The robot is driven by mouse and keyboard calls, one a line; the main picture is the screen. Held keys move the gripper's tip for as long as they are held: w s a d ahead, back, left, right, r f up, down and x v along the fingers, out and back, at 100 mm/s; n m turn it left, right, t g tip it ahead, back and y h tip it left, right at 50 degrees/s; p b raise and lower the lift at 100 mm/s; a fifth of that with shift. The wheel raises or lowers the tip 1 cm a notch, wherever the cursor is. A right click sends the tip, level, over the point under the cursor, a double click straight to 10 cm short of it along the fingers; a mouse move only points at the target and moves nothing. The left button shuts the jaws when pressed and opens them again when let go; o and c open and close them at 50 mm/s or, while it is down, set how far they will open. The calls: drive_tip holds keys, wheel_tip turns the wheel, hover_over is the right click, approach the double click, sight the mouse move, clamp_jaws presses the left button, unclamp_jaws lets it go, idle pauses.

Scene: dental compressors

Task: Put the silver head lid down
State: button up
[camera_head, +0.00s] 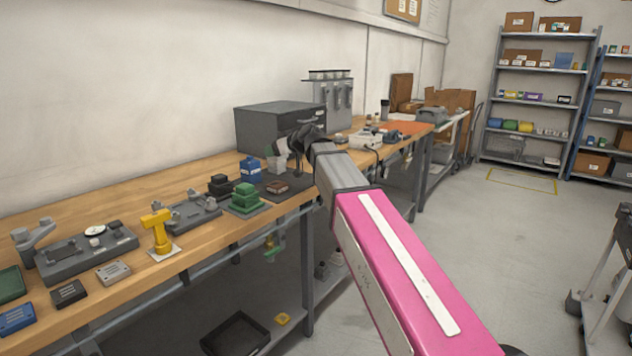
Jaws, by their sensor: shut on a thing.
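My gripper (287,150) is over the workbench, in front of a dark grey box, at the far end of my pink and white arm. It is small and dark in this view. It is shut on a small pale grey piece (277,163), which looks like the silver head lid. My gripper partly hides the piece, and its outline is hard to make out. The piece shows above the dark mat (268,181), right of a blue block. I cannot tell whether it touches anything below.
Grey fixtures (85,250) crowd the near left. The floor at right is mostly open.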

hover_over(302, 179)
drive_tip(key=f, duration=0.7)
drive_tip(key=shift+w, duration=0.2)
drive_tip(key=shift+f, duration=2)
drive_tip(key=shift+f, duration=0.1)
drive_tip(key=o, duration=1)
